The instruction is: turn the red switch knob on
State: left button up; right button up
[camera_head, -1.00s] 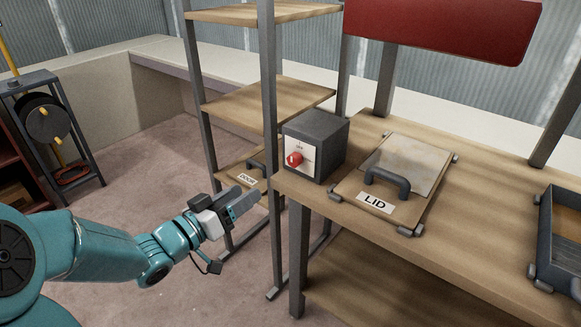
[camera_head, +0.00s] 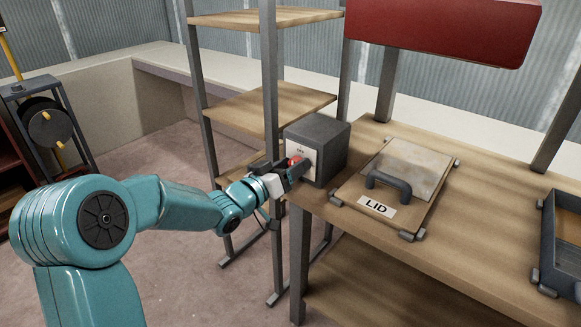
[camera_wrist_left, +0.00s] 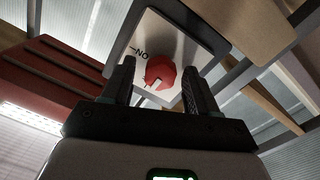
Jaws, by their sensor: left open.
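The red switch knob (camera_head: 295,161) sits on the white front plate of a dark grey switch box (camera_head: 325,142) on the bench's left end. In the left wrist view the knob (camera_wrist_left: 160,73) shows a pale pointer mark on its lower left, and "NO" is readable on the white plate beside it. My left gripper (camera_head: 289,168) is at the box's front. In the left wrist view its open fingers (camera_wrist_left: 160,85) stand on either side of the knob, with gaps visible; whether they touch it cannot be told. My right gripper is not in view.
A wooden panel (camera_head: 412,165) labelled LID with a dark handle lies right of the box. A dark tray (camera_head: 548,235) is at the bench's right end. A metal-post shelf (camera_head: 270,105) stands close left of the box, and a red cabinet (camera_head: 440,30) hangs above.

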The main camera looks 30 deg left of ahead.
pick_arm(q)
jog(key=c, duration=1)
jog(key=shift+c, duration=0.2)
jog(key=shift+f, duration=0.1)
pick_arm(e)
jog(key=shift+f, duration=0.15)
pick_arm(q)
jog(key=m+b, duration=0.3)
jog(key=shift+f, duration=0.1)
jog(key=m+b, duration=0.5)
jog(key=shift+m, duration=0.3)
jog(key=m+b, duration=0.3)
jog(key=m, duration=0.1)
jog(key=m+b, duration=0.3)
jog(key=m, duration=0.1)
jog(key=shift+m+y, duration=0.3)
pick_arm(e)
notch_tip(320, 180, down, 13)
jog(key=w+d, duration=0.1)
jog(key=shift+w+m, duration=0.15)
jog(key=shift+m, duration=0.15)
pick_arm(q)
jog(key=shift+r, duration=0.2)
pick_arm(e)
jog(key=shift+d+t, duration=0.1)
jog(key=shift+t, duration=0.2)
